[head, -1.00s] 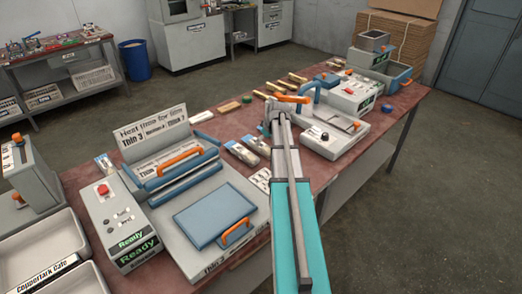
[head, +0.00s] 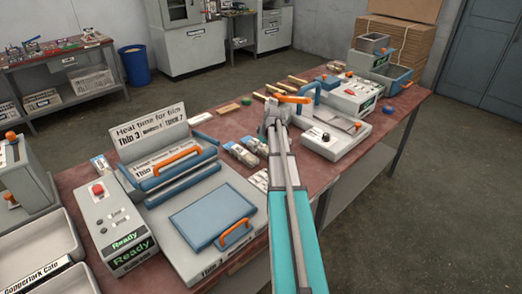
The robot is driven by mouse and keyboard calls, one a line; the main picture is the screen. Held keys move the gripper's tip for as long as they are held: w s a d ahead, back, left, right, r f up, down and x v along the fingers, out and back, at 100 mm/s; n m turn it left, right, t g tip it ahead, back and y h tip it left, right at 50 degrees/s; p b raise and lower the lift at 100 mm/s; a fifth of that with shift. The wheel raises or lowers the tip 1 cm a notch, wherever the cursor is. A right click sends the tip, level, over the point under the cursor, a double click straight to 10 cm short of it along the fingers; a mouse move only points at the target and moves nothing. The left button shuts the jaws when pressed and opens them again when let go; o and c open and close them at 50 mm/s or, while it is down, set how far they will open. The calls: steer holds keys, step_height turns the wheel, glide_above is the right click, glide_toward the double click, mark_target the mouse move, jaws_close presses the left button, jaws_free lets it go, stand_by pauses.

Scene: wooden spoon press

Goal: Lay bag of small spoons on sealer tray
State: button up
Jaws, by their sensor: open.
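The sealer (head: 165,205) stands at the near left of the red-brown table, with a sign above its blue bar. Its blue tray (head: 211,214) lies flat in front of the bar, with an orange handle, and looks empty. Small clear bags of pale pieces (head: 240,153) lie on the table right of the sealer; I cannot read which holds small spoons. Another small packet (head: 101,165) lies left of the sign. My gripper (head: 271,113) is at the far end of my arm, beyond the bags. It is open, small and partly hidden, and I see nothing held.
A press with a blue frame and orange handle (head: 293,99) stands just beyond my gripper. Grey-white machines (head: 354,95) fill the far right of the table. Wooden strips (head: 265,97) lie behind. A control box (head: 112,228) and white bins (head: 45,238) are at left.

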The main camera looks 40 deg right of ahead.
mark_target(261, 145)
steer(key=c, duration=0.9)
steer(key=shift+r, duration=0.15)
step_height(261, 145, up, 3)
steer(key=p, duration=0.3)
steer(key=s+a+r+p, duration=0.2)
steer(key=s+r+p, duration=0.1)
steer(key=s+a+r+p, duration=0.3)
steer(key=s, duration=0.1)
steer(key=s+a+r+p, duration=0.3)
steer(key=s+p, duration=0.1)
steer(key=shift+s+r, duration=0.2)
steer(key=shift+r, duration=0.15)
stand_by(0.4)
